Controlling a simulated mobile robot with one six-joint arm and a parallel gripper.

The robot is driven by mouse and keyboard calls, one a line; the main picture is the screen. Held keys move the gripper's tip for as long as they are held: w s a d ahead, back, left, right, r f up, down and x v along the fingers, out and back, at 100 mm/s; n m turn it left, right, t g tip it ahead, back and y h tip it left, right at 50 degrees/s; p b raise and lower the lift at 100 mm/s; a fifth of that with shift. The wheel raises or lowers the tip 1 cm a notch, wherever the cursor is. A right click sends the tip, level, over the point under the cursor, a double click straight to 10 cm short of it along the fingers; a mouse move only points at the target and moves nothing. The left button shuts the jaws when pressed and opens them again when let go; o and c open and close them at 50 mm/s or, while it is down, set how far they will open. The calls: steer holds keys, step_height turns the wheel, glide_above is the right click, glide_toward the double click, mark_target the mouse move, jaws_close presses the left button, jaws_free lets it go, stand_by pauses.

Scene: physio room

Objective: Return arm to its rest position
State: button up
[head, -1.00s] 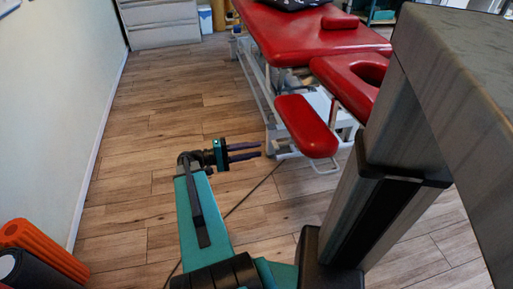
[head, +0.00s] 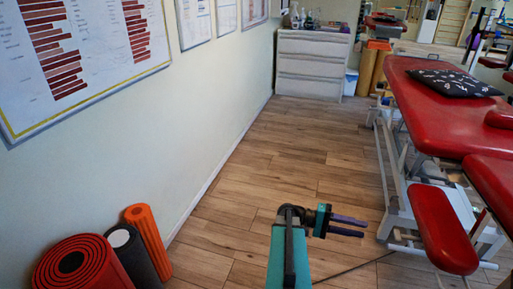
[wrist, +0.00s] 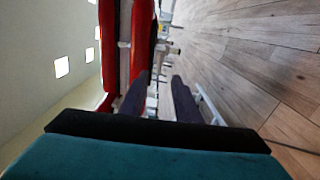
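My gripper (head: 365,227) is at the bottom middle of the head view, at the end of my teal arm, with its two dark fingers pointing right. The fingers are apart with nothing between them, so it is open and empty. In the wrist view the gripper (wrist: 160,77) also shows a gap between its fingers. It is over the wooden floor, left of the red treatment table (head: 440,110) and apart from it in the head view.
The table's red side pad (head: 443,230) and white frame are right of my gripper. A red rolled mat (head: 80,268), a black roller (head: 132,255) and an orange roller (head: 148,232) stand by the left wall. A drawer cabinet (head: 312,65) is at the back. The middle floor is clear.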

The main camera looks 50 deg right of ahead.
steer(key=w+a+r+n+t+h+p, duration=0.1)
steer(key=w+a+r+n+h+p, duration=0.1)
steer(key=w+a+p, duration=0.3)
steer(key=w+r+n+t+h+p, duration=0.1)
steer(key=w+r+n+h+p, duration=0.1)
steer(key=w, duration=0.4)
steer(key=w+a+f+n+t+p, duration=0.2)
steer(key=w+a+n+t+p, duration=0.15)
steer(key=w+a+p, duration=0.5)
steer(key=s+a+f+n+t+y+p, duration=0.1)
steer(key=a+f+y+p, duration=0.2)
steer(key=a, duration=1)
steer(key=s+a+f+n+t+y+p, duration=0.1)
steer(key=a+f+n+t+y+p, duration=0.1)
steer(key=a, duration=1.2)
steer(key=a+f+n+t+y+p, duration=0.1)
steer(key=a+f+y+p, duration=0.3)
steer(key=a, duration=0.9)
step_height(320, 180, down, 4)
steer(key=t+y, duration=0.1)
steer(key=y, duration=0.1)
steer(key=shift+s+a+y+p, duration=0.15)
steer(key=shift+s+y+p, duration=0.15)
steer(key=shift+s+p, duration=0.1)
steer(key=shift+n+t, duration=0.25)
